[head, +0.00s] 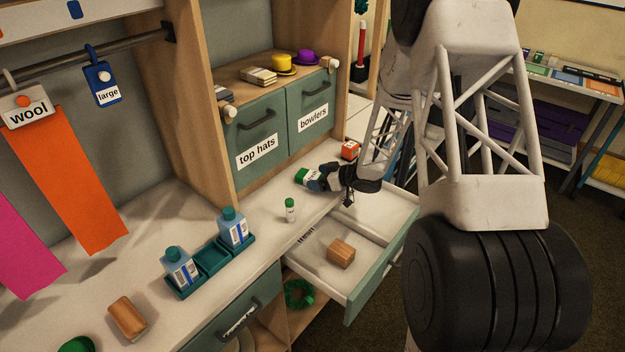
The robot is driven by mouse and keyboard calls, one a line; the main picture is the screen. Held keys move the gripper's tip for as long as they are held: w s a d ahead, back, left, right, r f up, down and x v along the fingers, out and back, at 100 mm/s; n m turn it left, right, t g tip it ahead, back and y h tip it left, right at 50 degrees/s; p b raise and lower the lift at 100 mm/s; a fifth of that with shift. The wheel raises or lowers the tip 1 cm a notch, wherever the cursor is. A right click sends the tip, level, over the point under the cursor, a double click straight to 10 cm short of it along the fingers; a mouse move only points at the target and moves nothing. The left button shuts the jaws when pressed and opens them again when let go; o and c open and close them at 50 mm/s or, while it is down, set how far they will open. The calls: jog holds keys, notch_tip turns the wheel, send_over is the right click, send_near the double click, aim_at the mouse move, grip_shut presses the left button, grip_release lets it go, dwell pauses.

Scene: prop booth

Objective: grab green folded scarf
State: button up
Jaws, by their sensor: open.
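I cannot make out a clearly folded green scarf in the head view. A rounded green thing (76,345) is cut off by the bottom left edge, and I cannot tell what it is. A green ring-shaped thing (298,294) lies in the open shelf below the counter. My gripper (347,197) is open, dark and small in the picture, above the counter's edge near the open drawer. A green and white thing (305,177) is just left of it, partly hidden; I cannot tell whether they touch.
The open drawer (372,283) holds a tan block (341,251). A small white bottle (290,210) with a green cap stands on the counter. Blue bottles (181,268) stand in a teal tray (212,257). A brown block (127,318) lies at front left. An orange box (351,149) is behind my gripper.

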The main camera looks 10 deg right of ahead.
aim_at(319, 177)
jog(key=c, duration=1)
jog(key=shift+r, duration=0.15)
jog(key=shift+r, duration=0.8)
notch_tip(319, 177, up, 2)
jog(key=s, duration=1)
jog(key=s+d+r, duration=0.1)
jog(key=s, duration=0.5)
jog(key=shift+d+r, duration=0.1)
